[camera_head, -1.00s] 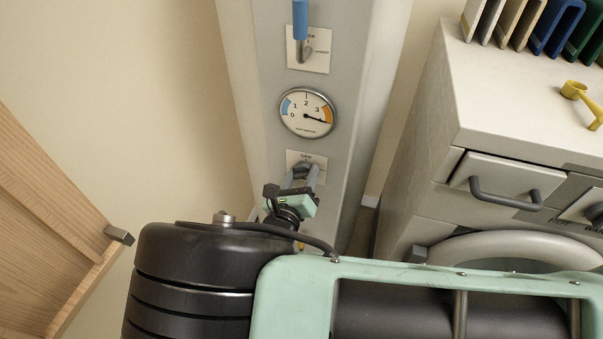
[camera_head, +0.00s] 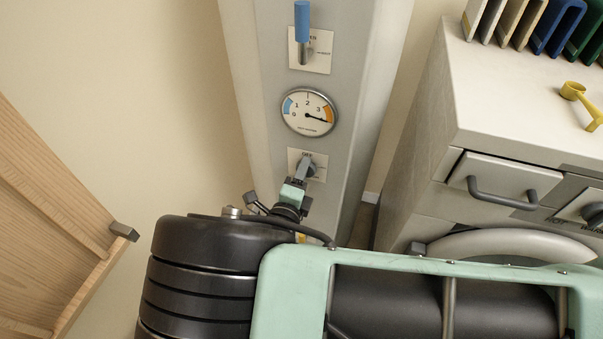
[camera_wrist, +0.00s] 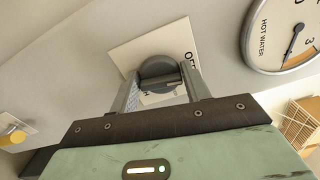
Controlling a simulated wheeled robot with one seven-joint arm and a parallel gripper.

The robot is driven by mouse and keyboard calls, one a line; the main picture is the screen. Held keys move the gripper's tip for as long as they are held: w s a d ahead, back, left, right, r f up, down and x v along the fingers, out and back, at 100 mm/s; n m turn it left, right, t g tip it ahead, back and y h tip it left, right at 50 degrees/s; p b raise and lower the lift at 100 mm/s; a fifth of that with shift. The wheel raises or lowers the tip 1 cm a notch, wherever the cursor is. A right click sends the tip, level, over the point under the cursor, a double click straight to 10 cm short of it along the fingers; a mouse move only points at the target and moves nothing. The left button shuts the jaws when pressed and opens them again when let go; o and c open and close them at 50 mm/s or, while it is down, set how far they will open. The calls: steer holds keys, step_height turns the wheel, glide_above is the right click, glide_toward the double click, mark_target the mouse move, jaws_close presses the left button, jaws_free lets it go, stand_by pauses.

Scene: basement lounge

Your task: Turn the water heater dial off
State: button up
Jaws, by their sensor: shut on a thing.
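The water heater dial (camera_wrist: 160,72) is a dark round knob on a white plate (camera_wrist: 130,55) marked "OFF" at one edge; other lettering on the plate is partly hidden. In the head view the dial (camera_head: 309,168) sits low on the grey heater panel, below the gauge. My gripper (camera_wrist: 163,88) is shut on the dial, one finger on each side of it. In the head view my gripper (camera_head: 303,172) appears turned and hides part of the plate. The exact dial setting cannot be told.
A round hot water gauge (camera_head: 309,112) is above the dial, its needle near 3. A blue-handled lever (camera_head: 302,22) is higher up. A white cabinet (camera_head: 480,100) with a drawer handle stands at right. A wooden panel (camera_head: 50,220) is at left.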

steer(key=shift+f+n, duration=0.15)
steer(key=shift+n, duration=0.65)
steer(key=o, duration=1)
steer(key=shift+c, duration=0.2)
steer(key=v, duration=1.7)
steer(key=shift+s, duration=0.25)
steer(key=shift+a+p, duration=0.1)
steer(key=shift+p, duration=0.2)
